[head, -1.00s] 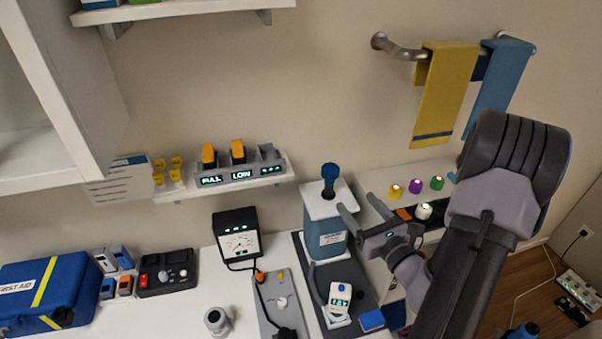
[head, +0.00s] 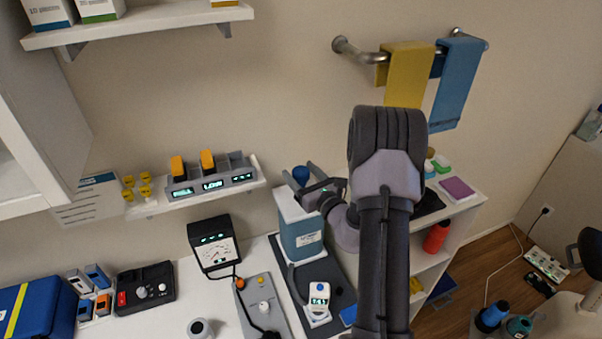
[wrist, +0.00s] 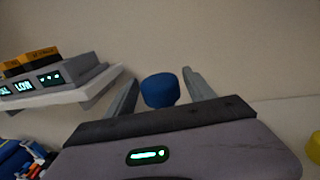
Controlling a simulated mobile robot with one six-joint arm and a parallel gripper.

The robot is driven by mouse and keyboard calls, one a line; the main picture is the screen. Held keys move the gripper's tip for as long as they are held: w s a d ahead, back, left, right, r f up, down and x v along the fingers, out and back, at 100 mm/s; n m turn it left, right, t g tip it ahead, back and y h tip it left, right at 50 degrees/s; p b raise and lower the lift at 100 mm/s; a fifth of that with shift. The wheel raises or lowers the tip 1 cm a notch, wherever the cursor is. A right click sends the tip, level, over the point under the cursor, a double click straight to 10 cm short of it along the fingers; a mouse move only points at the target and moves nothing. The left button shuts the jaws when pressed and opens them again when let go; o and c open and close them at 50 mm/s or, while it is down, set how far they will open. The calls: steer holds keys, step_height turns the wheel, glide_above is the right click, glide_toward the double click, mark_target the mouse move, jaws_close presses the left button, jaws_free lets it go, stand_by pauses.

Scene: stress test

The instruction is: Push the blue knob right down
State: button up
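The blue knob (head: 301,175) stands above the white top of a blue-bodied dispenser (head: 302,238). In the wrist view the knob (wrist: 160,90) appears between my two fingers, with a gap showing on each side. My gripper (head: 299,179) is open at the knob's height, reaching in from the right; the wrist view shows the spread fingers (wrist: 160,85). The stem under the knob is mostly hidden, and I cannot tell whether a finger touches the knob.
A wall shelf (head: 210,196) with lit displays is left of the dispenser. A meter (head: 213,245) and a white handheld device (head: 318,300) stand near it on the counter. A towel rail (head: 358,53) with towels is above right. A lower shelf unit (head: 466,199) is to the right.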

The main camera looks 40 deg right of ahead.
jaws_close()
step_height(320, 180, down, 5)
steer(key=b, duration=0.4)
steer(key=shift+s+f, duration=0.1)
steer(key=shift+a, duration=0.1)
steer(key=shift+o, duration=1.3)
jaws_free()
steer(key=s+a+b, duration=0.1)
steer(key=s+b, duration=0.1)
steer(key=s, duration=1.5)
steer(key=shift+s+a, duration=0.15)
steer(key=shift+a, duration=0.1)
